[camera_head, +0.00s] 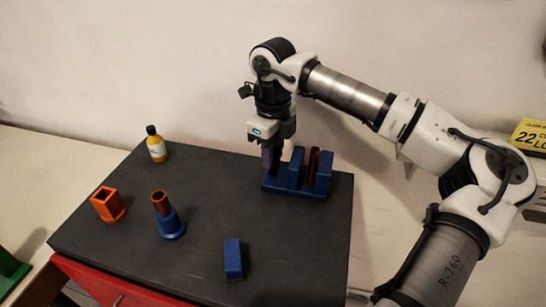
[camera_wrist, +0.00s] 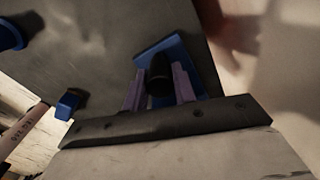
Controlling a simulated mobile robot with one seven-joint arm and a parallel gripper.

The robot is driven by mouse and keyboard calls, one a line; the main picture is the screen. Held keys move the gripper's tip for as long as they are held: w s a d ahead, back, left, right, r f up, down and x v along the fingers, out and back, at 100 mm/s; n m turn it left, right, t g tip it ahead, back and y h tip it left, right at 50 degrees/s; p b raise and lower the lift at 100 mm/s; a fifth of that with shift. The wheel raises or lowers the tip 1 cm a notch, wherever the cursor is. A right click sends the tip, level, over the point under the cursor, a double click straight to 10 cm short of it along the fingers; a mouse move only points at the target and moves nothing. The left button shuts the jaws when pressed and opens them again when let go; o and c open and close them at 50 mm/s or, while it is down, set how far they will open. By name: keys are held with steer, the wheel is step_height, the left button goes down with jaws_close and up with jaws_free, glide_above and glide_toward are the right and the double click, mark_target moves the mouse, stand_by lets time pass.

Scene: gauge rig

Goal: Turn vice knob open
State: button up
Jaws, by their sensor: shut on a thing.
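The blue vice (camera_head: 292,186) stands near the back right of the dark bench top, with a copper-brown tube (camera_head: 312,166) upright between its jaws. My gripper (camera_head: 272,158) points down at the vice's left end. In the wrist view, the two purple fingers of my gripper (camera_wrist: 160,84) are on either side of a dark round knob (camera_wrist: 159,68) and shut on it. The blue vice body (camera_wrist: 152,50) shows behind the knob. The knob is hidden by the fingers in the head view, and its turn angle cannot be told.
A yellow bottle (camera_head: 156,148) stands at the back left. An orange square socket (camera_head: 108,206), a blue round holder (camera_head: 171,224) with a copper tube and a blue block (camera_head: 233,260) stand on the bench (camera_head: 200,190). A wall is close behind. The bench's middle is clear.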

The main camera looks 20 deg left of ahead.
steer(key=n+b, duration=0.1)
steer(key=n, duration=0.3)
steer(key=shift+n, duration=0.3)
steer(key=n, duration=0.4)
steer(key=shift+b, duration=0.3)
steer(key=shift+n, duration=0.3)
steer(key=o, duration=1)
step_height(320, 180, up, 14)
steer(key=shift+f, duration=0.15)
